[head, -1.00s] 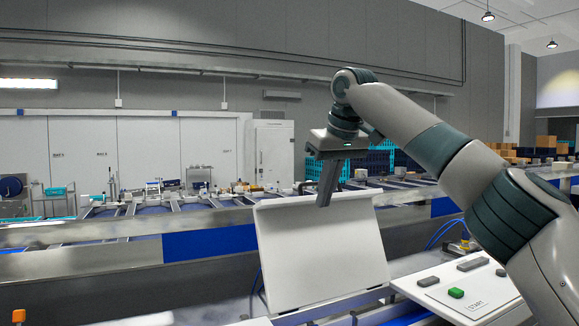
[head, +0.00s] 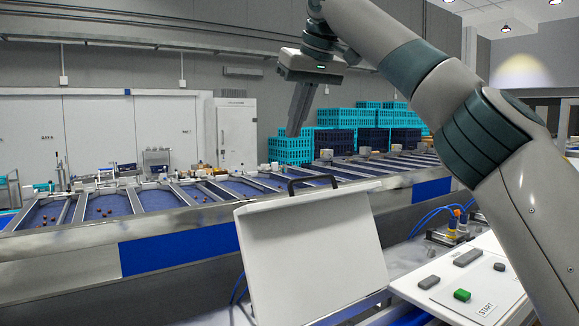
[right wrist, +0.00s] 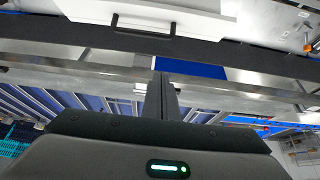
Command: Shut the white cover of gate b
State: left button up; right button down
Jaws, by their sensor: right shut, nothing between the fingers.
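The white cover (head: 312,250) stands open and tilted up in the head view, with a black handle (head: 312,181) on its top edge. In the right wrist view the cover (right wrist: 180,14) and its handle (right wrist: 143,33) show at the top. My right gripper (head: 294,132) is shut and empty, its fingers pointing down. In the head view it appears above the handle, apart from it. Its fingers also show in the right wrist view (right wrist: 159,82). No gate label is readable. My left gripper is not in view.
A white panel (head: 480,262) with a green button (head: 462,295) marked START sits to the right of the cover. Behind runs a metal-railed conveyor (head: 170,230) with blue lanes. Turquoise crates (head: 291,150) stand at the back.

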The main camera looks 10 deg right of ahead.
jog(key=f+p, duration=0.1)
jog(key=f, duration=0.2)
jog(key=w+f+p, duration=0.1)
jog(key=f, duration=0.2)
jog(key=f+p, duration=0.1)
jog(key=f, duration=0.2)
jog(key=shift+w+a+p, duration=0.15)
jog(key=shift+a+p, duration=0.05)
jog(key=shift+p, duration=0.15)
jog(key=shift+s+f, duration=0.25)
jog(key=shift+s+d, duration=0.1)
dwell(0.6)
